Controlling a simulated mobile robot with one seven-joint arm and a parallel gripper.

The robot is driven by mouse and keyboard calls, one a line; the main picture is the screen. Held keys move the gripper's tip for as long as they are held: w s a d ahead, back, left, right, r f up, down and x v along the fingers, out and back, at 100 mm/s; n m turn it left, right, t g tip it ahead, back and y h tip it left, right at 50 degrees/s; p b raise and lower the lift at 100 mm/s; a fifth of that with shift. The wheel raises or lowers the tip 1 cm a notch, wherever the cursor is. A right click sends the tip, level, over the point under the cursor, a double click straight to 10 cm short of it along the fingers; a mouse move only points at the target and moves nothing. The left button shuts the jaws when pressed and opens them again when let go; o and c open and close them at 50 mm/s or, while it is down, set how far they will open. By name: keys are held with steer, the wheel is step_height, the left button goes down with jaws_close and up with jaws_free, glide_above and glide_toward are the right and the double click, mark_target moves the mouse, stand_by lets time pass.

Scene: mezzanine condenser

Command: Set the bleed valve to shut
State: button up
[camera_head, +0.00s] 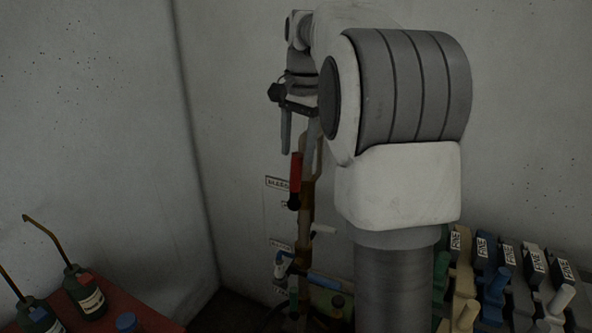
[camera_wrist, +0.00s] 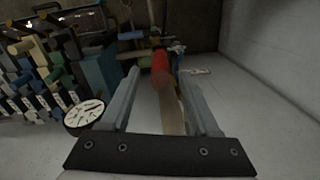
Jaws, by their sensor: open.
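A red lever handle (camera_head: 295,172) stands nearly upright against a brown vertical pipe (camera_head: 306,215), with a dark end at its bottom. A small plate (camera_head: 278,183) beside it seems to read "BLEED", though the print is hard to make out. My gripper (camera_head: 299,148) is open and points down just above the red handle. In the wrist view, the red handle (camera_wrist: 160,68) shows between the tips of my open gripper (camera_wrist: 160,75), with clear space on both sides. I cannot tell whether the tips reach past its top. The valve body is partly hidden.
Lower on the pipework are a white lever (camera_head: 322,230) and a blue lever (camera_head: 325,281). Several "FINE" blocks (camera_head: 510,255) stand at the right. A red surface (camera_head: 110,300) at the left holds dark oil cans (camera_head: 85,295). A round dial (camera_wrist: 84,117) lies left of my fingers.

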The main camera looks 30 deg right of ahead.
mark_target(296, 188)
steer(key=f, duration=0.5)
steer(key=shift+w, duration=0.2)
steer(key=shift+a, duration=0.1)
jaws_close()
stand_by(1.1)
